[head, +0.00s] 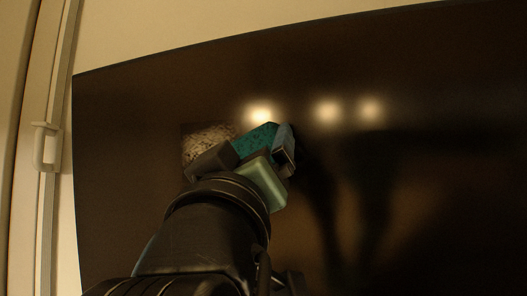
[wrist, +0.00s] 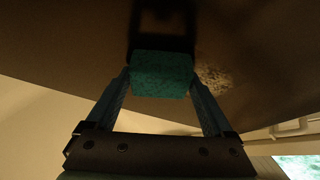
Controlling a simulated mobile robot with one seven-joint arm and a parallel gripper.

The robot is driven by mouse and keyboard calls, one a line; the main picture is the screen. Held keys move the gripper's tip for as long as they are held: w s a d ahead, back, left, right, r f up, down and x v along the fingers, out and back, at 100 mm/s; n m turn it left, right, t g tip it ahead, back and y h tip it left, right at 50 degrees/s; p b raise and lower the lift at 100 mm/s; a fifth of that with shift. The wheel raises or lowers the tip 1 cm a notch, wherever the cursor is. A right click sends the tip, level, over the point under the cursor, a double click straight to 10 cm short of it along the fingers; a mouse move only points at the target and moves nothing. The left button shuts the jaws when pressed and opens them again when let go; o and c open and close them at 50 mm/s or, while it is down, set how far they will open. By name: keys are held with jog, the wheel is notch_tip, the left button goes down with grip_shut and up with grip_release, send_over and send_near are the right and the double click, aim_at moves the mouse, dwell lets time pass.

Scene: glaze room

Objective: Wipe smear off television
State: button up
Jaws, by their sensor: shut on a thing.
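The television (head: 420,180) is a large dark glossy screen filling most of the head view; it also spans the top of the wrist view (wrist: 60,45). A pale speckled smear (head: 205,140) shows on its left part, and in the wrist view (wrist: 214,75) it lies just right of the sponge. My gripper (head: 250,152) is shut on a teal sponge (head: 257,138), which sits between the two fingers in the wrist view (wrist: 160,72). The sponge is beside the smear, to its right in the head view. It is at or very close to the screen; I cannot tell whether it touches. My gripper hides the smear's lower edge.
A pale wall (head: 150,35) surrounds the screen. A white handle (head: 46,147) on a light upright frame stands left of the television. Several bright light reflections show on the screen. The screen's right side is clear.

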aim_at(183, 144)
jog(key=shift+f, duration=0.1)
jog(key=shift+w+a, duration=0.55)
jog(key=shift+a, duration=1.4)
jog(key=shift+w+a, duration=0.5)
jog(key=shift+a, duration=1.4)
jog(key=shift+w+a, duration=0.55)
jog(key=shift+a, duration=1.4)
jog(key=shift+s+r+p, duration=0.1)
jog(key=shift+r+p, duration=0.2)
jog(key=shift+p, duration=0.1)
jog(key=shift+s+d+b, duration=0.1)
jog(key=shift+s+d, duration=0.4)
jog(key=shift+d, duration=1.45)
jog(key=shift+s+d+b, duration=0.1)
jog(key=shift+s+d, duration=0.4)
jog(key=shift+d, duration=1.5)
jog(key=shift+s+d+b, duration=0.1)
jog(key=shift+s+d, duration=0.4)
jog(key=shift+d, duration=1.45)
jog(key=shift+a, duration=0.2)
jog(key=shift+w+a+p, duration=0.1)
jog(key=shift+w+a, duration=0.4)
jog(key=shift+a, duration=1.4)
jog(key=shift+w+a+p, duration=0.1)
jog(key=shift+w+a, duration=0.45)
jog(key=shift+a, duration=1.35)
jog(key=shift+w+a+p, duration=0.1)
jog(key=shift+w+a, duration=0.4)
jog(key=shift+a, duration=1.4)
